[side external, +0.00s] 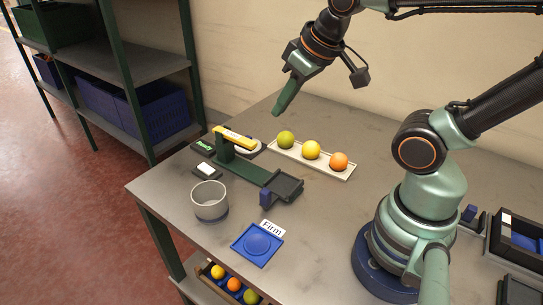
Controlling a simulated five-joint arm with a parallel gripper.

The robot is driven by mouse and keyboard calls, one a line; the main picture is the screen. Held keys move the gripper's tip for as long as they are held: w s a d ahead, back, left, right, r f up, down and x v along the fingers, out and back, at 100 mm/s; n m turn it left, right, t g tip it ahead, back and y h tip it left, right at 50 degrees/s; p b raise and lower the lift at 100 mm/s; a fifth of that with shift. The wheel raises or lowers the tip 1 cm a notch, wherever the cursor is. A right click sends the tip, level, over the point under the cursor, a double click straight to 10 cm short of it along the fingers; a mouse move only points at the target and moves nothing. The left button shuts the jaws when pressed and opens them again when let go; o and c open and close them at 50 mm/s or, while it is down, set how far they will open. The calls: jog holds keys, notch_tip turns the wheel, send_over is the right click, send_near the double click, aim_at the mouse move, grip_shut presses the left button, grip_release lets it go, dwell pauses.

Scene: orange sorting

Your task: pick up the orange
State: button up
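An orange (339,161) sits at the right end of a long white tray (345,176) on the table. A yellow fruit (311,149) is in the middle of the tray and a green fruit (285,139) is at its left end. My gripper (285,96) hangs in the air above the table's back part, pointing down and left, up and left of the orange in the picture. Nothing shows in its fingers. Its green fingers overlap from this side, so I cannot tell whether it is open or shut.
A green stand with a yellow bar (233,137) and a dark dish (284,186) is left of the tray. A grey cup (210,201), a blue pad (257,245) and a "Firm" card (272,229) are nearer the front. More fruit lies in a crate below the table.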

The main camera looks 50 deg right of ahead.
jog(key=o, duration=1.1)
jog(key=m+g+h, duration=0.2)
jog(key=m+g, duration=0.1)
jog(key=m, duration=1.4)
send_near(314, 144)
jog(key=shift+x, duration=5.5)
